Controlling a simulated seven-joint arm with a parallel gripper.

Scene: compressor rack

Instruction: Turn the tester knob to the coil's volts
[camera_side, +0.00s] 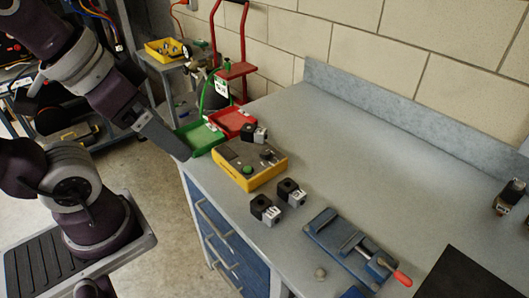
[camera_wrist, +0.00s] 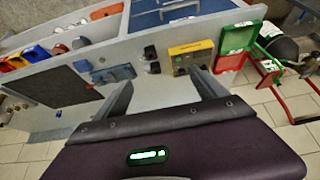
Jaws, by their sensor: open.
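The tester (camera_side: 236,178), a yellow box with a grey top, sits near the bench's left end in the side view. Its dark knob (camera_side: 268,154) is on the top, and a green button (camera_side: 247,169) is nearer the front. The knob's setting is too small to read. Black-and-grey coils stand around it: one behind (camera_side: 252,132) and two in front (camera_side: 265,208) (camera_side: 290,191). Their markings are unreadable. In the wrist view the tester (camera_wrist: 190,48) is beyond my gripper (camera_wrist: 163,88), which is open and empty. In the side view my gripper is left of the tester, apart from it.
A green tray (camera_side: 188,143) and a red tray (camera_side: 247,124) lie beside the tester. A blue vise (camera_side: 335,232) with a red handle and a black mat (camera_side: 460,275) are further right. The rear middle of the bench is clear. A red hand truck (camera_side: 243,70) stands behind.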

